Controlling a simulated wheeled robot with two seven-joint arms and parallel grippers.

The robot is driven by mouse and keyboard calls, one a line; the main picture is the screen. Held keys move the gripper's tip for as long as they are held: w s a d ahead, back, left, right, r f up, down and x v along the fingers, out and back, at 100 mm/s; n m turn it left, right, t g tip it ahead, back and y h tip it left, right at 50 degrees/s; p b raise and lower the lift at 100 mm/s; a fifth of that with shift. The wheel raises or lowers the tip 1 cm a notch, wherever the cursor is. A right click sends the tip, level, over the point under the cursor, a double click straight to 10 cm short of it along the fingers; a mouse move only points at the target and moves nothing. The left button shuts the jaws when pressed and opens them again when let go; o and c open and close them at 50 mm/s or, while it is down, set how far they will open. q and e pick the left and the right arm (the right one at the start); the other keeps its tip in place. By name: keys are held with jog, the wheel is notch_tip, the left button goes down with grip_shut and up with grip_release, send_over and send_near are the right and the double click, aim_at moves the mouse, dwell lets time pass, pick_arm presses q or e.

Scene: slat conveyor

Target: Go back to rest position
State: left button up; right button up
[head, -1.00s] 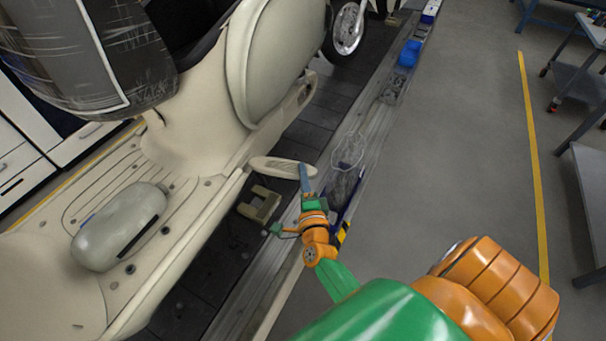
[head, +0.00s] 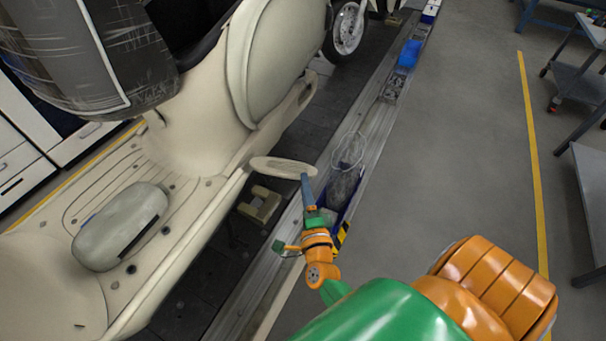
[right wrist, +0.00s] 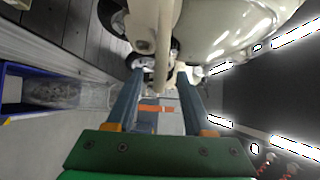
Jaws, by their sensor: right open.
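My right gripper (head: 307,188) hangs over the edge of the conveyor, just right of the cream scooter (head: 200,110). In the head view its fingertips overlap the scooter's oval footrest (head: 283,165); I cannot tell if they touch. In the right wrist view the two blue-grey fingers of the gripper (right wrist: 160,90) stand apart with nothing held between them. My right arm, green and orange, reaches in from the bottom right. My left gripper is not in view.
A blue object (head: 409,53) sits farther along. Grey floor to the right is clear up to the carts (head: 585,85).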

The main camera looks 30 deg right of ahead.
jog(key=v, duration=0.3)
